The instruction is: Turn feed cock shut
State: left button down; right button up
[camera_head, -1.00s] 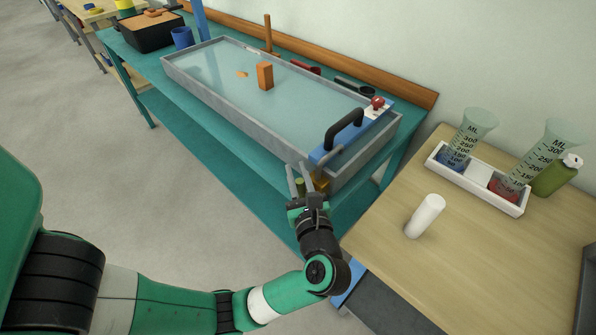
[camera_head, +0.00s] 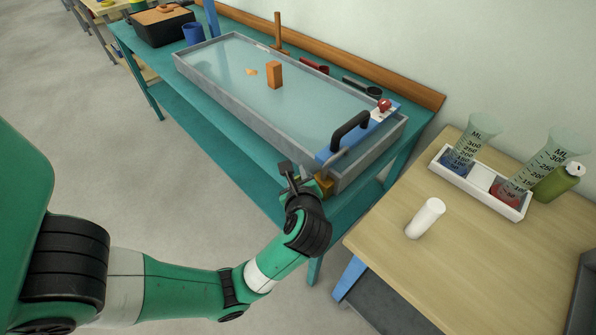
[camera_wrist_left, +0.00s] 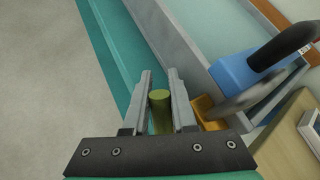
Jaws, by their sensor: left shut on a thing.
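The feed cock sits at the near right end of the flume tank (camera_head: 230,113). Its brass body (camera_head: 323,184) shows just right of my left gripper (camera_head: 290,179) in the head view. In the left wrist view, the brass body (camera_wrist_left: 207,113) is right of the fingers. My left gripper (camera_wrist_left: 160,78) is shut on the cock's olive-green handle (camera_wrist_left: 160,112), which stands between the two grey fingers. In the head view the handle is hidden by the gripper. My right gripper is in neither view.
A blue bar with a black handle (camera_head: 349,131) and a red knob (camera_head: 384,105) crosses the tank's end. A wooden table at right holds a white cylinder (camera_head: 425,217) and a white tray (camera_head: 481,181) with two measuring beakers. Open floor lies at left.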

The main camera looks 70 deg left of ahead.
aim_at(299, 180)
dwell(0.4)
pick_arm(q)
jog(key=c, duration=0.7)
grip_release()
jog(key=shift+c, duration=0.2)
jog(key=p+v, duration=0.3)
jog(key=v, duration=0.6)
jog(key=shift+w+r+p, duration=0.1)
jog(key=shift+r+p, duration=0.05)
jog(key=shift+p, duration=0.25)
jog(key=shift+f+p+v, duration=0.2)
jog(key=shift+p+v, duration=0.95)
jog(key=shift+v, duration=0.05)
jog(key=shift+d, duration=0.1)
